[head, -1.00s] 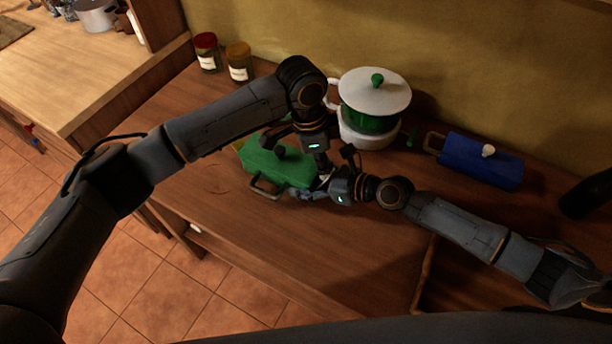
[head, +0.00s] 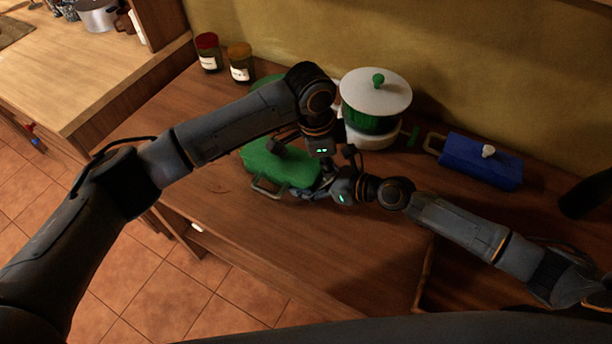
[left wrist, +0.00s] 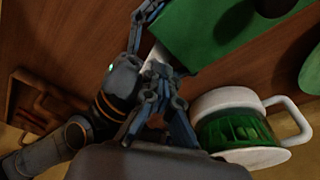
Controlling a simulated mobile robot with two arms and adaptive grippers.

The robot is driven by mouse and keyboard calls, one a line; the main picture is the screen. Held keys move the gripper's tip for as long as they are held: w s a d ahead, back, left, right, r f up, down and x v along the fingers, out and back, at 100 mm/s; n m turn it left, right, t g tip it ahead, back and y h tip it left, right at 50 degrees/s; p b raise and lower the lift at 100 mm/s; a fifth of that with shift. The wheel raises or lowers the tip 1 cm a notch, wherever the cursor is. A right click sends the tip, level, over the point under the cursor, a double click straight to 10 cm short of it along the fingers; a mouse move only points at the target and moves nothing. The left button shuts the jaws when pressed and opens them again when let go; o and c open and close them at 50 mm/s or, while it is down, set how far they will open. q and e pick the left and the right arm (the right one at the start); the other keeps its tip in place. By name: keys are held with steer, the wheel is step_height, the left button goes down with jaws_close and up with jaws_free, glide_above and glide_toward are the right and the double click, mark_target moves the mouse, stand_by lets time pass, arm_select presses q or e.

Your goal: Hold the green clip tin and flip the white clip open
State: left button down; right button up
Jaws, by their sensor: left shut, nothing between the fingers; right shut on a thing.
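The green clip tin (head: 280,165) lies on the brown counter in the head view, with a metal handle at its near left. It also shows at the top of the left wrist view (left wrist: 205,30). My right gripper (head: 325,189) is shut on the tin's right end. My left gripper (head: 324,168) is above that same end; its fingers are shut and empty in the left wrist view (left wrist: 160,78). A small white piece, apparently the clip (left wrist: 157,56), shows between the tin and my fingers. My grippers hide it in the head view, and its position cannot be told.
A green pot with a white lid (head: 375,105) stands close behind my grippers. A blue tin (head: 480,161) with a white knob lies to the right. Two jars (head: 208,52) (head: 240,63) stand at the back left. The counter's front is clear.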

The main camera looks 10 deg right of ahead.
arm_select(q)
steer(key=shift+s+d+f, duration=0.6)
steer(key=shift+s+d, duration=0.25)
steer(key=shift+s, duration=0.1)
steer(key=shift+s+d+f, duration=0.6)
steer(key=shift+s+d, duration=0.2)
steer(key=shift+s, duration=0.1)
step_height(320, 180, up, 8)
steer(key=w, duration=0.2)
